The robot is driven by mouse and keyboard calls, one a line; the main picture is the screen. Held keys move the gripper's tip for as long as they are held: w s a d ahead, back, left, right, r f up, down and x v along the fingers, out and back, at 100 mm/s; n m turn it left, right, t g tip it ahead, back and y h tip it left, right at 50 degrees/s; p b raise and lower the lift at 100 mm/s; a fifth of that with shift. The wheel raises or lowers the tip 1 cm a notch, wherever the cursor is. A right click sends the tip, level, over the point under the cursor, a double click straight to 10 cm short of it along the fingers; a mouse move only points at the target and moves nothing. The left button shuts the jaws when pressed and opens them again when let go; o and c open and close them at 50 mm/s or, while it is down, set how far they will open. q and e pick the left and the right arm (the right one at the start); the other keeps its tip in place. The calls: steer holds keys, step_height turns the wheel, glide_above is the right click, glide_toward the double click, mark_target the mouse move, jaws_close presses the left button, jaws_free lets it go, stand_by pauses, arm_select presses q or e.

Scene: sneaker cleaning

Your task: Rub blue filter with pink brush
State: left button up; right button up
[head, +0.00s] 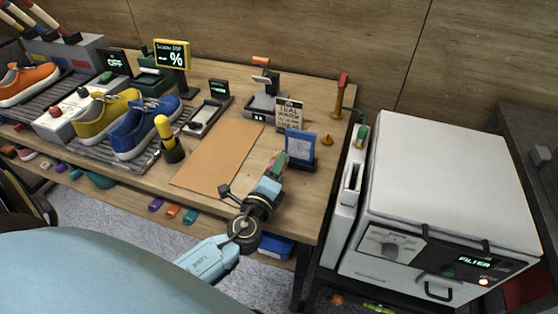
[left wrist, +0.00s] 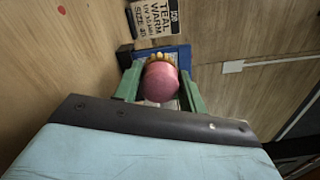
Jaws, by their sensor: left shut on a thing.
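The blue filter (head: 303,148) is a small upright blue-framed panel near the right edge of the workbench. In the left wrist view, its blue frame (left wrist: 182,53) shows just beyond the brush. My left gripper (head: 277,163) is shut on the pink brush (left wrist: 159,84), its green fingers on either side of the pink rounded handle. The yellowish bristles (left wrist: 160,57) point at the filter. The brush is at or very near the filter; I cannot tell if they touch. In the head view the gripper mostly hides the brush. My right gripper is not in view.
A teal-warm sign card (head: 289,113) stands behind the filter. A tan mat (head: 218,155) lies left of my gripper, mostly clear. Yellow and blue sneakers (head: 145,128) stand farther left. A white machine (head: 445,190) labelled FILTER stands right of the bench.

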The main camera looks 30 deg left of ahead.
arm_select(q)
steer(key=shift+s+d, duration=0.15)
steer(key=shift+s, duration=0.4)
steer(key=shift+b+v, duration=0.45)
steer(key=shift+v, duration=1.1)
steer(key=shift+w, duration=0.15)
steer(key=shift+x, duration=3.45)
steer(key=shift+x, duration=0.9)
